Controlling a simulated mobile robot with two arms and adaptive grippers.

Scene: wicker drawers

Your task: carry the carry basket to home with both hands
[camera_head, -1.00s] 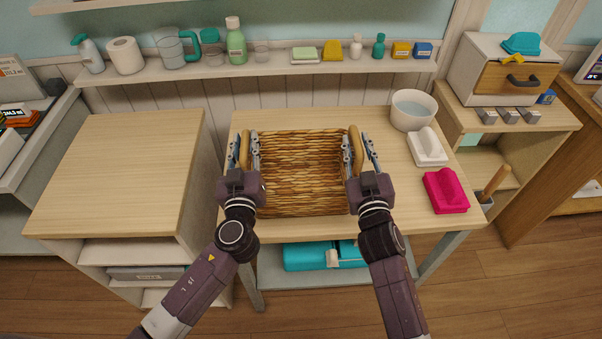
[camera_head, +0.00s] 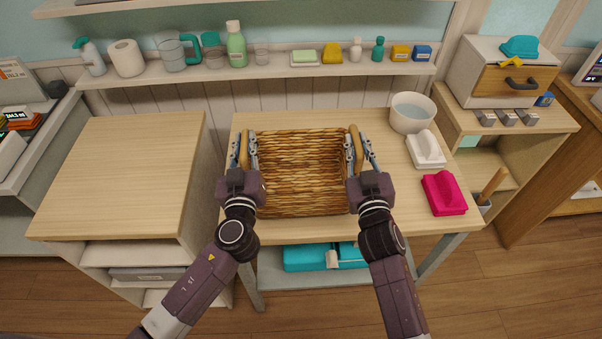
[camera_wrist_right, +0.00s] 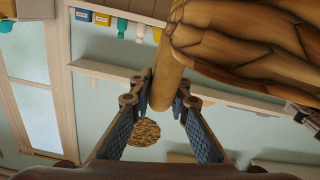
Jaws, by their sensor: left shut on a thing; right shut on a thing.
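The carry basket (camera_head: 300,175) is brown wicker with a wooden handle at each side. In the head view it is over the middle table; I cannot tell whether it touches the top. My left gripper (camera_head: 244,152) is shut on its left handle, and my right gripper (camera_head: 358,152) is shut on its right handle. In the right wrist view the round wooden handle (camera_wrist_right: 166,75) lies between the fingers of my right gripper (camera_wrist_right: 163,100), with the wicker side (camera_wrist_right: 250,40) at the upper right. No place marked as home can be made out.
The left cabinet top (camera_head: 120,175) is bare. A wall shelf (camera_head: 280,69) with bottles and cups runs behind.

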